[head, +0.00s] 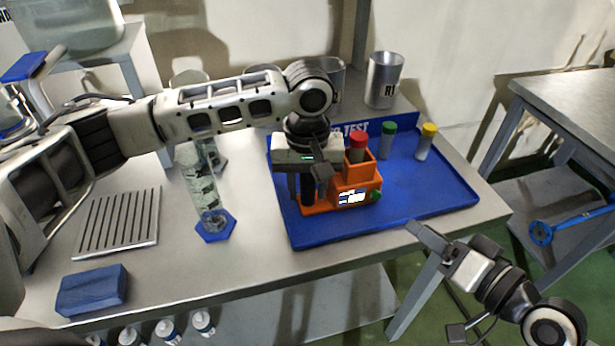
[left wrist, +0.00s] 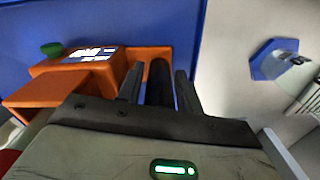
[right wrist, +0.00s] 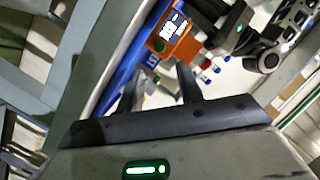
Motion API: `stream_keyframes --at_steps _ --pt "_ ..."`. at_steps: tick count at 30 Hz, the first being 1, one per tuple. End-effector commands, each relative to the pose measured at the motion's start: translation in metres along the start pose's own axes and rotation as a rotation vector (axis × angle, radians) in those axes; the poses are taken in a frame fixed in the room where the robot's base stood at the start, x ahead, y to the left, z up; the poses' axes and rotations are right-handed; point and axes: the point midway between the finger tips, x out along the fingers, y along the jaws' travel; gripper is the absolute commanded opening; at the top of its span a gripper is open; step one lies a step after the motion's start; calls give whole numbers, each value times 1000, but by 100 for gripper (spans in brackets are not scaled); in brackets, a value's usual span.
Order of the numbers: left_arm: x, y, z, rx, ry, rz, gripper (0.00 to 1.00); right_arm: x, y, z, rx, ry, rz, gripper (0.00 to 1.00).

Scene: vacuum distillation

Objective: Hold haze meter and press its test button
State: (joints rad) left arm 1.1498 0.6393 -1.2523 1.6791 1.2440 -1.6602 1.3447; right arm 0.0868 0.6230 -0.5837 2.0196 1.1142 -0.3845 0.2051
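The orange haze meter (head: 341,204) stands upright on the blue tray (head: 425,199), with a lit display on its front. A green button (head: 377,196) sticks out of its right side; the button also shows in the left wrist view (left wrist: 52,48). A red-capped vial (head: 357,147) stands in its raised holder. My left gripper (head: 309,190) is open, its fingers on either side of the meter's black upright handle (left wrist: 160,82), with narrow gaps showing. My right gripper (head: 415,228) is open and empty off the tray's front right edge, apart from the meter.
Green-capped (head: 388,140) and yellow-capped (head: 427,142) vials stand at the tray's back right. A metal beaker (head: 384,80) is behind the tray. A glass cylinder with a blue foot (head: 215,228) stands left of the tray. A blue sponge (head: 92,290) lies front left.

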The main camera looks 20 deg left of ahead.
Motion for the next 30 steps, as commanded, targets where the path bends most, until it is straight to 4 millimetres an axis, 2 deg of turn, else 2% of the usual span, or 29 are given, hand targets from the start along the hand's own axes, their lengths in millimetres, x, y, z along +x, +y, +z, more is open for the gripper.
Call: stream_keyframes --at_steps 4,5,8,9,10,11,13,14,15,18,19,23,26,30 --pt "0 0 0 0 0 0 35 0 0 0 0 0 0 36" --pt "0 0 0 -1 0 0 33 0 0 0 0 0 0 36" --pt "0 0 0 -1 0 -1 5 0 0 0 0 0 0 36" --pt "0 0 0 -1 0 0 0 0 0 0 0 0 0 36" --pt "0 0 0 -1 0 0 0 0 0 0 0 0 0 36" --pt "0 0 0 -1 0 -1 19 0 0 0 0 0 0 36" --pt "0 0 0 -1 0 0 0 0 0 0 0 0 0 36" --pt "0 0 0 -1 0 0 0 0 0 0 0 0 0 36" --pt "0 0 0 -1 0 0 0 0 0 0 0 0 0 31" --pt "0 0 0 -1 0 0 0 0 0 0 0 0 0 3" --pt "0 0 0 -1 0 0 0 0 0 0 0 0 0 0" --pt "-1 0 0 -1 1 0 0 0 -1 2 58 7 -5 0" --pt "-1 0 0 -1 1 0 0 -2 -4 8 216 25 -19 0" --pt "-1 0 0 -1 1 0 0 -7 -10 20 615 70 -58 0"
